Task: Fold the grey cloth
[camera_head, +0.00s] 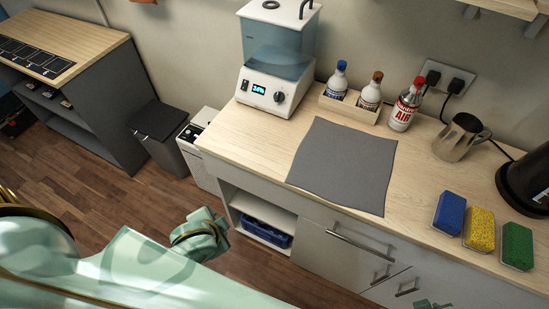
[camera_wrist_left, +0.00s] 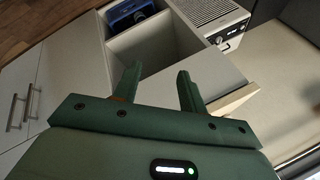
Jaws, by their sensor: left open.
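The grey cloth (camera_head: 343,163) lies flat and unfolded on the light wood counter (camera_head: 250,148), its near edge close to the counter's front edge. No gripper touches it. My left gripper (camera_wrist_left: 157,74) is open and empty in the left wrist view, with the open shelf and cabinet front beyond its fingers. The cloth is not visible in that view. In the head view my pale green arm comes in from the left, in front of the counter; its fingers cannot be made out. My right gripper cannot be identified.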

